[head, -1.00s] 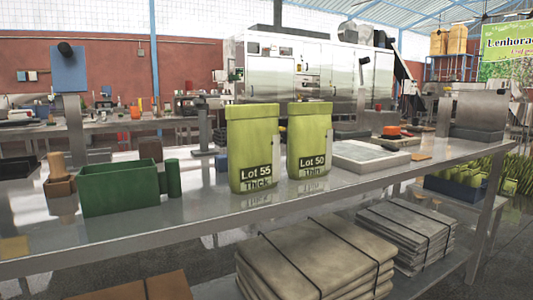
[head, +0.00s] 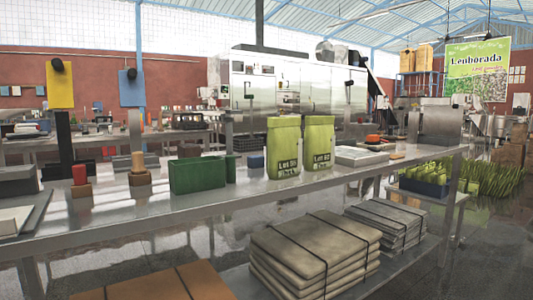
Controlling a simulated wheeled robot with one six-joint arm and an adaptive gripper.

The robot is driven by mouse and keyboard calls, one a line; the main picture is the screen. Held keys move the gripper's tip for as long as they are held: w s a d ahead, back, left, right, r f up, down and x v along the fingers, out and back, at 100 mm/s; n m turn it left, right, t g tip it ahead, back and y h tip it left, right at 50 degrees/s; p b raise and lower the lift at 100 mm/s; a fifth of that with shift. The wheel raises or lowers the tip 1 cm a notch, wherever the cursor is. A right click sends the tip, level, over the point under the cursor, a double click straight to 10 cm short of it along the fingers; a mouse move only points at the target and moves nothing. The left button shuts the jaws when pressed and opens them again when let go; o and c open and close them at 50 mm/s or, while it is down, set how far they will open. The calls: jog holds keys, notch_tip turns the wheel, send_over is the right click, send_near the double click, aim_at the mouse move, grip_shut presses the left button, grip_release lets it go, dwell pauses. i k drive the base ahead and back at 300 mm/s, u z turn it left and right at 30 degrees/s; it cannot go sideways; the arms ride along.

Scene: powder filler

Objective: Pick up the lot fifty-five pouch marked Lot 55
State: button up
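The Lot 55 pouch (head: 283,140) stands upright on the steel bench in the head view. It is yellow-green with a folded top and a dark label low on its front; the label is small now but read "Lot 55 Thick" in the earlier frame. A similar pouch, marked Lot 50 in the earlier frame (head: 318,138), stands close on its right. My gripper is not in view.
The steel bench (head: 225,197) has a green bin (head: 197,175) left of the pouches and a pale tray (head: 360,156) to their right. Stamps with wooden bases (head: 140,178) stand farther left. Bundled flat sacks (head: 310,250) lie on the lower shelf.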

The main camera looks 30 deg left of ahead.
aim_at(284, 144)
jog(key=u, duration=1.65)
